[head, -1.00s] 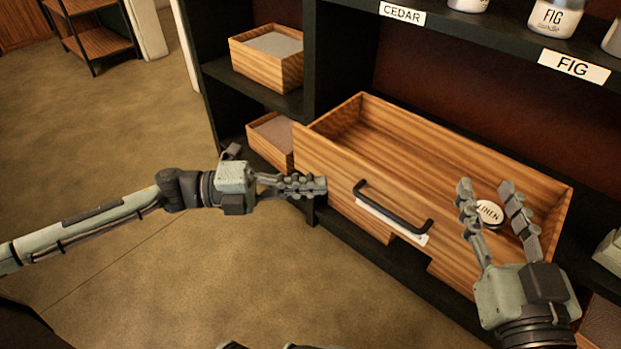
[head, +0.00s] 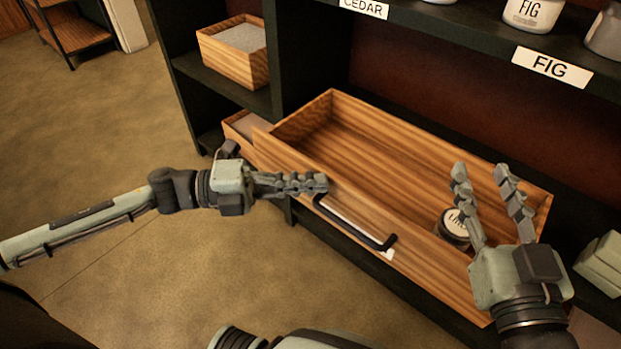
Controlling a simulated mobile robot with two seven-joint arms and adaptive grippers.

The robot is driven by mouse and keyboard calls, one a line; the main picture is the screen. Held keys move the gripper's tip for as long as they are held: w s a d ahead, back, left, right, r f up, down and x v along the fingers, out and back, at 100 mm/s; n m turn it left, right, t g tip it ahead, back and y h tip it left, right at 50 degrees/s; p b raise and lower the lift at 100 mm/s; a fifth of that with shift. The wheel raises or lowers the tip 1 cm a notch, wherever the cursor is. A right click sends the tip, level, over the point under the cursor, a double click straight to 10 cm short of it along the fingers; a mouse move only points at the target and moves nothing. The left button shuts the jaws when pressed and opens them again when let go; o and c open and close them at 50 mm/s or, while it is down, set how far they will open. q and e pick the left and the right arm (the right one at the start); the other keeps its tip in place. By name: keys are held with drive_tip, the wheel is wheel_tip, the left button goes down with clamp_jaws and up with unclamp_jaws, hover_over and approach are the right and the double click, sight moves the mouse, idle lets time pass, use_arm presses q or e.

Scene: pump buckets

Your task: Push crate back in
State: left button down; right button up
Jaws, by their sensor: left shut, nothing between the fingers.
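The wooden crate (head: 400,150) sits pulled part way out of the dark shelf, its front panel towards me with a black handle (head: 350,228) and a white label strip. A jar with a dark body and white lid (head: 455,225) stands inside it near the front right. My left gripper (head: 325,183) is shut and empty, in front of the panel near the left end of the handle; whether it touches cannot be told. My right gripper (head: 480,168) is open and empty, above the crate's right front, beside the jar.
A smaller wooden box (head: 233,55) sits on the shelf at left, another (head: 240,126) below it, partly hidden by the crate. Jars stand above, over the FIG label (head: 552,67). A pale green object (head: 602,262) lies at right. Floor is open at left.

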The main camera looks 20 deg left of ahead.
drive_tip(key=shift+s, duration=0.1)
use_arm(q)
drive_tip(key=w+d+b, duration=0.1)
drive_tip(key=w+d, duration=0.2)
drive_tip(key=w, duration=0.5)
drive_tip(key=w+d+b, duration=0.1)
drive_tip(key=w+d, duration=0.2)
drive_tip(key=w, duration=0.6)
use_arm(e)
wheel_tip(320, 180, up, 8)
drive_tip(key=s+a+t+y, duration=0.1)
drive_tip(key=s+t+y, duration=0.1)
drive_tip(key=t, duration=0.2)
drive_tip(key=shift+s+t, duration=0.25)
drive_tip(key=shift+t, duration=0.15)
use_arm(q)
drive_tip(key=shift+w+r, duration=0.15)
drive_tip(key=shift+r, duration=0.05)
use_arm(e)
drive_tip(key=shift+r, duration=0.1)
